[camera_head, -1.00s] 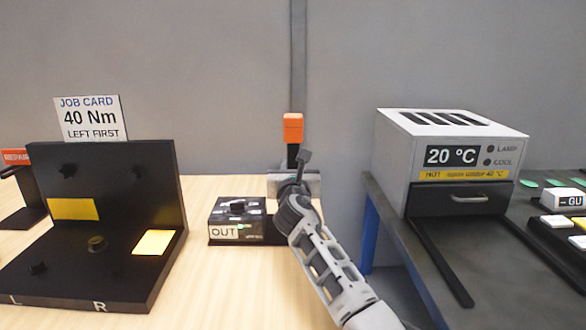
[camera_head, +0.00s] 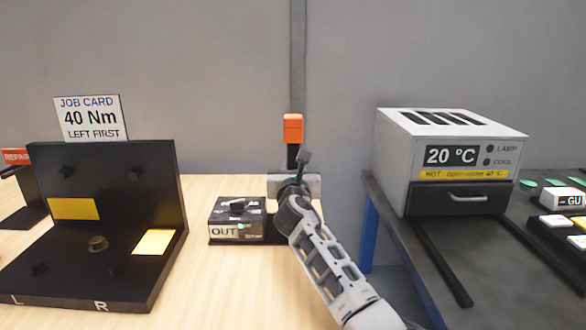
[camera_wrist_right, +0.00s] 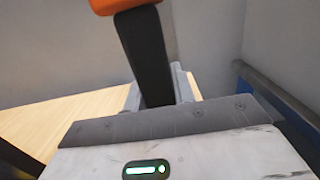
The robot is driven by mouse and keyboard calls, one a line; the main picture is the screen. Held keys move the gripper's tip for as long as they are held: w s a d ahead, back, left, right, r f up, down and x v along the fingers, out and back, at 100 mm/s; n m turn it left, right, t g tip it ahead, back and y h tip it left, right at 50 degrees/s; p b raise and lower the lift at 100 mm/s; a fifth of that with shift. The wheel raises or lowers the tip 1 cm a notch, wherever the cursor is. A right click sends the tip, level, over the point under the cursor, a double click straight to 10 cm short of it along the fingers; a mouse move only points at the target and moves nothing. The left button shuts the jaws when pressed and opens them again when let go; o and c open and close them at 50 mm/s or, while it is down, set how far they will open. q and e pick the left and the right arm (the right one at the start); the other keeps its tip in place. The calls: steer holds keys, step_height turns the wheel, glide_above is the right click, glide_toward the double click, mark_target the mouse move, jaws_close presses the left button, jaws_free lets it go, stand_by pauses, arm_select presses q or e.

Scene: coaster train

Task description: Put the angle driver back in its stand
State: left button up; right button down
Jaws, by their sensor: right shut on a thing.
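The angle driver (camera_head: 293,128) has an orange top and a black shaft below it, and stands roughly upright. My right gripper (camera_head: 294,168) is shut on its black shaft, at the back of the wooden table. In the right wrist view the black shaft (camera_wrist_right: 146,55) runs down between my two grey fingers, with the orange part cut off at the top edge. The driver's lower end is hidden behind my gripper and arm. I cannot make out the stand clearly; a black base (camera_head: 272,238) shows beside my wrist, partly covered by it. My left gripper is not in view.
A black box marked OUT (camera_head: 237,222) sits just left of my right wrist. A black L-shaped fixture (camera_head: 150,200) with a job card (camera_head: 91,118) stands at left. A white oven (camera_head: 455,135) stands on the dark bench at right. The wooden table's front middle is clear.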

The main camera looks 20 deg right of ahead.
steer(key=shift+f+b, duration=0.55)
stand_by(0.8)
